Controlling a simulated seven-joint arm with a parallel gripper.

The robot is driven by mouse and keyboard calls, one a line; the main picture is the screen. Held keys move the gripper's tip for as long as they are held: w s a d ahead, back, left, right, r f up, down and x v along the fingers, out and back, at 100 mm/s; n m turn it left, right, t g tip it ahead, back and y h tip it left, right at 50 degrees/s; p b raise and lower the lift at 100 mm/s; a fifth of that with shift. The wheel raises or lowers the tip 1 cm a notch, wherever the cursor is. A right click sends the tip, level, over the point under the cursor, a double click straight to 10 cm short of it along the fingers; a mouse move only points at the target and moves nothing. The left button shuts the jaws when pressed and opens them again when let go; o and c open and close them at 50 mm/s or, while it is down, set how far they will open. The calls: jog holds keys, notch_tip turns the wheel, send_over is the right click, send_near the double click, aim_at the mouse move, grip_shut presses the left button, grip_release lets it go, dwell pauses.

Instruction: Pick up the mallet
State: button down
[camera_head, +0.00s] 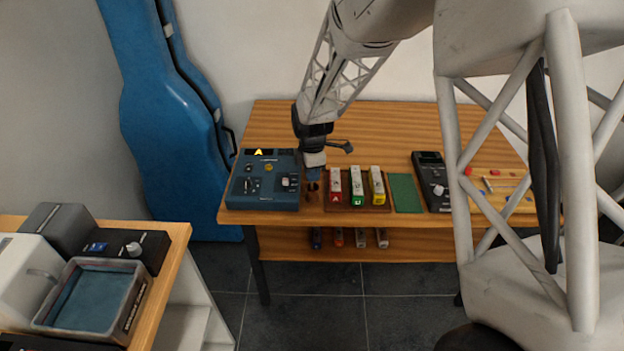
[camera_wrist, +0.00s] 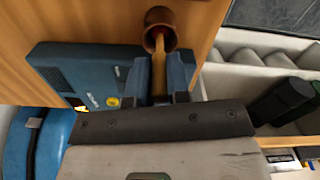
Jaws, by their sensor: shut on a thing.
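The mallet shows in the wrist view as a slim tan wooden handle (camera_wrist: 158,72) between my fingers. Its far end meets a round, reddish-brown cup-like piece (camera_wrist: 161,17); I cannot tell whether that is a holder or part of the mallet. My gripper (camera_wrist: 162,76) has its two blue fingers closed on the handle. In the head view my gripper (camera_head: 313,174) points down over the front of the wooden table (camera_head: 290,122), just right of the blue instrument box (camera_head: 264,196). The mallet is too small and hidden to make out there.
Red, green and yellow-labelled blocks (camera_head: 356,187) stand in a brown tray close right of my gripper. Further right are a green mat (camera_head: 405,193) and a black device (camera_head: 432,180). A blue instrument case (camera_head: 170,120) leans on the wall at left.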

jog(key=shift+r, duration=0.1)
jog(key=shift+r, duration=4.9)
jog(key=c, duration=1.7)
grip_release()
grip_shut()
jog(key=w+d+r, duration=0.3)
jog(key=w+d, duration=0.1)
jog(key=d, duration=0.3)
jog(key=shift+w+r, duration=0.3)
jog(key=shift+d+f, duration=0.1)
jog(key=shift+f, duration=0.95)
